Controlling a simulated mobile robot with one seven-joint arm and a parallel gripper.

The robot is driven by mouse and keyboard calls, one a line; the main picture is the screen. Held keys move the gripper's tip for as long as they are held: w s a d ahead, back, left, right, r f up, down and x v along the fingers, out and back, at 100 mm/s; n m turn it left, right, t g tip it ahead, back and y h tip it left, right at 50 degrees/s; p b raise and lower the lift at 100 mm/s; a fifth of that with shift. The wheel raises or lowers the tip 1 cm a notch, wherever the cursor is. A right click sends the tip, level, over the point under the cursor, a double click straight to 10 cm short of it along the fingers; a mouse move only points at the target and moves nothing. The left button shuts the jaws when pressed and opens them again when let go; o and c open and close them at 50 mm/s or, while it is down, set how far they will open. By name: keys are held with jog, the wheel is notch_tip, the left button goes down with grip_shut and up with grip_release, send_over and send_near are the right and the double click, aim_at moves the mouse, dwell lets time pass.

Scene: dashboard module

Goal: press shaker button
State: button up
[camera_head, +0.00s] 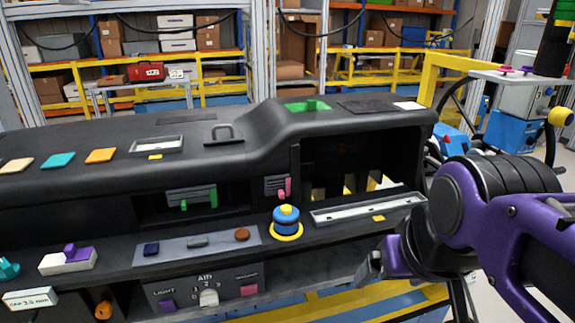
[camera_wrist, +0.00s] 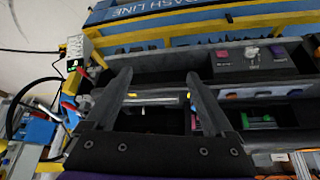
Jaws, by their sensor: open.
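A round blue button-like piece with a yellow top (camera_head: 286,218) stands on a yellow ring on the dashboard's middle ledge. I cannot read any label naming it as the shaker button. My gripper (camera_head: 372,264) is below and to the right of it, apart from it, in front of the dashboard's lower edge. In the wrist view my gripper's two dark fingers (camera_wrist: 157,78) are spread apart with nothing between their tips. I cannot make out the blue and yellow piece clearly in the wrist view.
Left of it a grey strip (camera_head: 172,251) carries blue, grey and brown pieces. Right of it lies a long pale-edged tray (camera_head: 368,208). A panel (camera_head: 205,290) with a white knob and purple and pink switches is below. A dark open recess (camera_head: 350,160) lies behind.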

grip_shut()
dwell(1.4)
